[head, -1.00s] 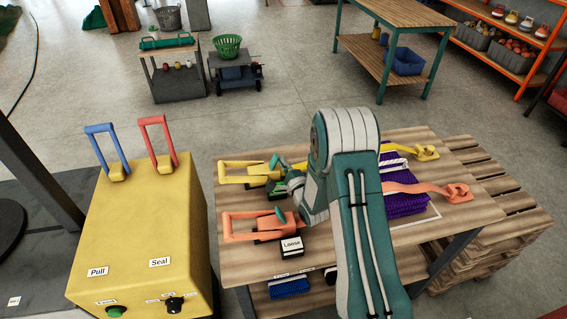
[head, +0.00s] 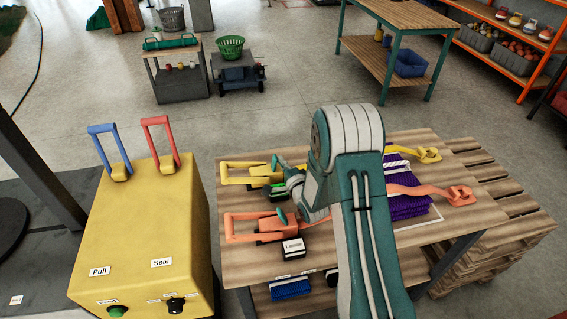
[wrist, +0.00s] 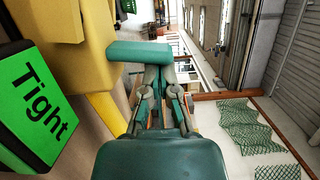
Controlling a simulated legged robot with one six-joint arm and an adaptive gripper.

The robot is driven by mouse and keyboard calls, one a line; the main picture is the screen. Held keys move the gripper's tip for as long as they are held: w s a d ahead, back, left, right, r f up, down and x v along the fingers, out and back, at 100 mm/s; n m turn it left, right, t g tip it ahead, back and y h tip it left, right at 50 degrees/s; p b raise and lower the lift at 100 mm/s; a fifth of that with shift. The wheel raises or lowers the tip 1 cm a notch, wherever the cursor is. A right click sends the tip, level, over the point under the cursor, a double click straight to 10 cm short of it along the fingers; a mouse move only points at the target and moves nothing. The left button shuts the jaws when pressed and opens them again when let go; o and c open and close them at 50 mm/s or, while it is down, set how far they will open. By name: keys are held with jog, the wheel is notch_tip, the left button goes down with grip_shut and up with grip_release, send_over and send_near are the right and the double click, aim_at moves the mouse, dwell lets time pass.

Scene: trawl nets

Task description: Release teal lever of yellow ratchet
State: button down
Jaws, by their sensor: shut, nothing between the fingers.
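The yellow ratchet (head: 262,171) lies on the table's far left part, with its looped handle toward the left. Its teal lever (wrist: 142,51) stands across the front of my gripper (wrist: 163,82) in the wrist view. In the head view the teal lever (head: 274,163) shows as a small upright tab. My gripper is shut and empty, its fingertips right behind the lever; I cannot tell whether they touch. A green block reading "Tight" (wrist: 40,108) sits beside the ratchet. My own arm hides part of the yellow strap.
Purple netting (head: 408,207) lies right of my arm. A yellow cabinet (head: 140,235) with blue and red handles stands at left.

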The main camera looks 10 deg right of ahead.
aim_at(276, 160)
jog(key=a+n, duration=0.1)
jog(key=n, duration=0.1)
jog(key=a+n, duration=0.1)
jog(key=shift+r+n+g+h, duration=0.3)
jog(key=shift+r+n+g, duration=0.05)
jog(key=shift+n+g, duration=0.05)
notch_tip(276, 160, up, 10)
jog(key=shift+f, duration=0.1)
dwell(0.4)
dwell(0.3)
